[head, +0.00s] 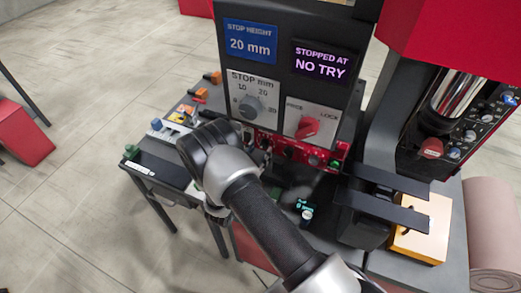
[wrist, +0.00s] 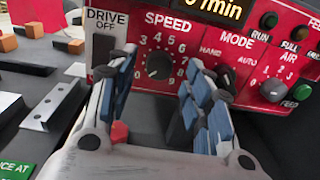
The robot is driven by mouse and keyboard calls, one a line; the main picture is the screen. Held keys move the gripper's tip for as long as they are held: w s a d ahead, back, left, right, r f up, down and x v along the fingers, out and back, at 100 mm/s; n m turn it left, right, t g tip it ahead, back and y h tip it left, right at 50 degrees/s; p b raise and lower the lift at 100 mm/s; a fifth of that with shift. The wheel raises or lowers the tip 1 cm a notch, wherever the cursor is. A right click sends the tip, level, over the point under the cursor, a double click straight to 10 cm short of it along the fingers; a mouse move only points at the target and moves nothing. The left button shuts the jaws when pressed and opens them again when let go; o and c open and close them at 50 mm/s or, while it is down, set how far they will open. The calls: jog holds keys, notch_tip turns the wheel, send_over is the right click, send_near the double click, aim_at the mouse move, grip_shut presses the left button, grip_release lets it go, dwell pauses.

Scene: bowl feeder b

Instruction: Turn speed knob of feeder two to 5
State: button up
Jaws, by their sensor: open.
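The dark round speed knob (wrist: 159,65) sits on a red panel (wrist: 215,52) under the word SPEED in the wrist view. White numbers ring it, with 5 above and slightly right. Its pointer is too small to read surely. My gripper (wrist: 160,72) is open, one finger left of the knob and one right, with the knob showing in the gap. I see no contact with it. In the head view my arm covers the knob, and my gripper is mostly hidden behind my wrist. No label saying feeder two is legible.
A metal bracket (wrist: 50,110) lies at left. In the head view, a STOP mm dial (head: 251,105) and red LOCK knob (head: 307,127) are above.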

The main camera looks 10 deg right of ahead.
jog(key=shift+x, duration=0.95)
jog(key=c, duration=1.1)
